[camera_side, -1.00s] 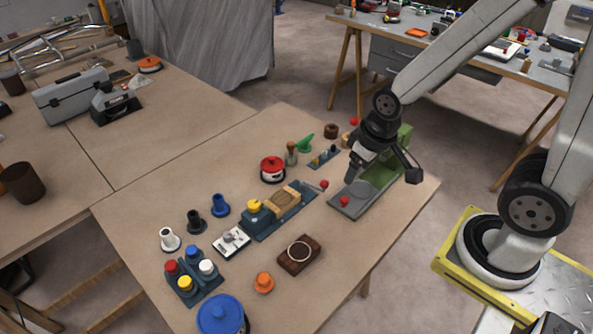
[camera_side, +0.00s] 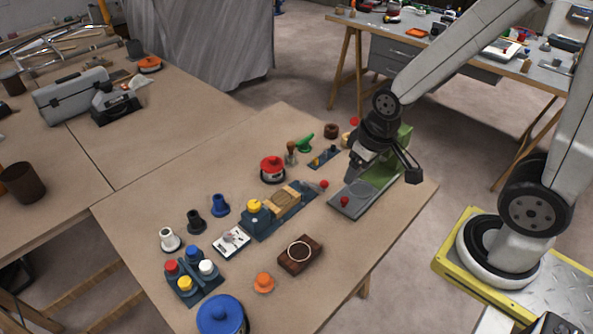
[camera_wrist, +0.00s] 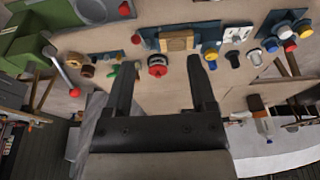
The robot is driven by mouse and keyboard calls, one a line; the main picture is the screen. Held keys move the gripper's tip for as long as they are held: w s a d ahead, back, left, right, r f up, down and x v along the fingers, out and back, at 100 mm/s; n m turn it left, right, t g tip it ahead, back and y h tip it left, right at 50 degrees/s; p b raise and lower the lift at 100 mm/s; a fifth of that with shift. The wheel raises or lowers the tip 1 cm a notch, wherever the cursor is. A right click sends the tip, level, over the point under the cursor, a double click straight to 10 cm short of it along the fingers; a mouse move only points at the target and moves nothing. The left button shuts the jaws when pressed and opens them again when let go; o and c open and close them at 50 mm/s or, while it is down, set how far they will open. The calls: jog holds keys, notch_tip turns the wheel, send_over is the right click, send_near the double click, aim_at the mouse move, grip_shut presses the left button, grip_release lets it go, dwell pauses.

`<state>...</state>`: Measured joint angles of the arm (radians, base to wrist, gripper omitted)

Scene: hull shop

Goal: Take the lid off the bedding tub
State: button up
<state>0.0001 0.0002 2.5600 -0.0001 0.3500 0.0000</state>
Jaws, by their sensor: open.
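The frames do not make plain which pot is the bedding tub. A large round tub with a blue lid and knob (camera_side: 221,315) stands at the front edge of the side view, partly cut off. My gripper (camera_side: 355,172) is open and empty, above the grey plate of the green machine, to the right of the red-lidded pot and far from the blue-lidded tub.
A green machine with a grey base (camera_side: 355,203) and red knobs sits below my gripper. A blue fixture with a wooden block (camera_side: 284,200), a wooden block with a ring (camera_side: 300,254), an orange knob (camera_side: 263,282) and a bottle rack (camera_side: 193,280) crowd the bench.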

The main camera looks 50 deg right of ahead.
dwell(0.8)
jog(key=n+y, duration=0.2)
jog(key=n, duration=0.5)
send_near(272, 157)
jog(key=f, duration=0.1)
jog(key=shift+x, duration=1.55)
jog(key=shift+a, duration=0.15)
jog(key=shift+x, duration=2.55)
grip_shut()
